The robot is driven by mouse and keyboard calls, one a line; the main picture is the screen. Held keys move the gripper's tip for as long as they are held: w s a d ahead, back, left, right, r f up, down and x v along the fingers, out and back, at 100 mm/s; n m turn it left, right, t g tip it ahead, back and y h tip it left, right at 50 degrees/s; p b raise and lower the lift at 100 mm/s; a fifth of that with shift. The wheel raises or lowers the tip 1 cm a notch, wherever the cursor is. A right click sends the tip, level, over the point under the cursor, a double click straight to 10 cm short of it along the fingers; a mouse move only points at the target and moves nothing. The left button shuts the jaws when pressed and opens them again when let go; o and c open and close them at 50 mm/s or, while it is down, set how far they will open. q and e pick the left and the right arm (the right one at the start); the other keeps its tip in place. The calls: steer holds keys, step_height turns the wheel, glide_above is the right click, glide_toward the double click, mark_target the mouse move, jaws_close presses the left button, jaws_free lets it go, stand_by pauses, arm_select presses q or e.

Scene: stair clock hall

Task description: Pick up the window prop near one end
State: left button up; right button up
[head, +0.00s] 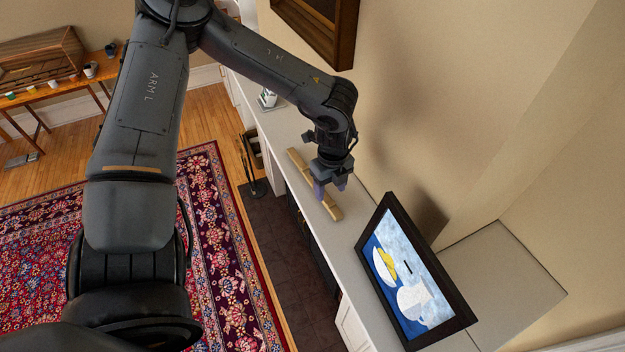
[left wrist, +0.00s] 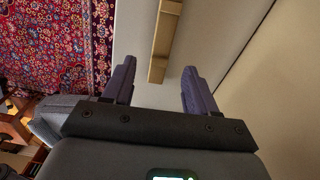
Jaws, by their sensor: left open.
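The window prop is a light wooden bar (head: 300,163) lying on a pale narrow counter (head: 272,126) along the wall. It also shows in the left wrist view (left wrist: 165,32), with its near end between the lines of the two fingers. My left gripper (head: 319,190) is over the bar, toward its end nearer the framed picture. The gripper is open, with its purple-grey fingers (left wrist: 158,70) apart and nothing gripped. The gripper hides part of the bar in the head view, and its exact height above the bar is hard to tell. My right gripper is not in view.
A dark-framed picture (head: 412,277) stands on the counter to the lower right of the bar. A wooden wall frame (head: 325,25) hangs above. A small object (head: 267,98) sits farther along the counter. A patterned rug (head: 215,240) covers the floor left.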

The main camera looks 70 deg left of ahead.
mark_target(330, 202)
arm_select(q)
steer(key=shift+f, duration=0.4)
steer(key=f, duration=0.1)
steer(key=f+p, duration=0.1)
steer(key=f, duration=0.1)
steer(key=shift+d+f, duration=0.2)
steer(key=shift+d, duration=0.05)
steer(key=shift+w+f+p, duration=0.1)
steer(key=shift+f+p, duration=0.2)
steer(key=shift+f, duration=0.2)
jaws_close()
